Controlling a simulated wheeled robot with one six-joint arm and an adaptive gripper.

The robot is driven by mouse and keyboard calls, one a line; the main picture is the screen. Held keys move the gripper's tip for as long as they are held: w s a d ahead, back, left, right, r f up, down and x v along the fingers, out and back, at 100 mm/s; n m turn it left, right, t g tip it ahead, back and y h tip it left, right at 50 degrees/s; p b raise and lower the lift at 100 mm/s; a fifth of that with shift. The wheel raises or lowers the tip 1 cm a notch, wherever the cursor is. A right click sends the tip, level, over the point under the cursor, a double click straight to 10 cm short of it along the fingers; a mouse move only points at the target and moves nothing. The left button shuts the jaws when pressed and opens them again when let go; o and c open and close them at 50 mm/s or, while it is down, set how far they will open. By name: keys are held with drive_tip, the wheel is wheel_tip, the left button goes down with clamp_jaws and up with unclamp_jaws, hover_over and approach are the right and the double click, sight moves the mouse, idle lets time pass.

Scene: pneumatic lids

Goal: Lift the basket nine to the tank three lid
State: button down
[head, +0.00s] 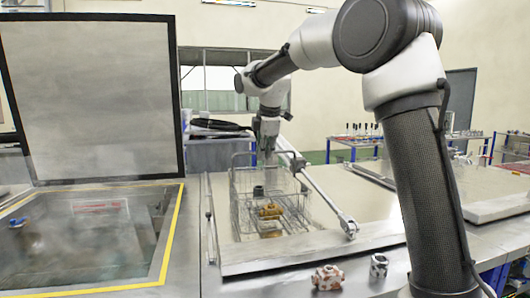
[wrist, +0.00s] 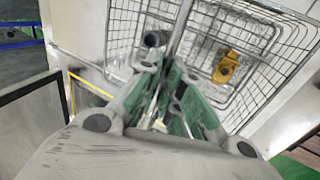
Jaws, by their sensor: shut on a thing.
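A wire basket (head: 238,203) is at the middle of the head view, over a closed flat metal lid (head: 330,241). It holds a dark part and yellow-brown fittings; a dark cylinder (wrist: 155,39) and a yellow fitting (wrist: 226,66) show inside it in the wrist view. My gripper (head: 267,152) is above the basket, pointing down. In the wrist view, its green-padded fingers (wrist: 172,90) are shut on a thin rod of the basket, which looks like its handle. I cannot tell whether the basket's bottom touches the lid. No tank or basket number is readable.
An open tank (head: 80,240) with a raised lid (head: 90,95) is at the left. A metal strut (head: 325,195) stands just right of the basket. Two loose fittings, one reddish (head: 327,277) and one grey (head: 379,266), lie on the front ledge. Another closed lid (head: 460,195) is at the right.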

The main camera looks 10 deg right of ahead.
drive_tip(key=shift+f, duration=0.5)
idle(0.5)
drive_tip(key=c, duration=1.6)
unclamp_jaws()
drive_tip(key=shift+o, duration=0.5)
drive_tip(key=shift+f, duration=0.1)
drive_tip(key=w+v, duration=0.2)
drive_tip(key=v, duration=0.9)
drive_tip(key=w+r+v, duration=0.1)
drive_tip(key=w+v, duration=0.1)
drive_tip(key=v, duration=1)
drive_tip(key=shift+r, duration=0.45)
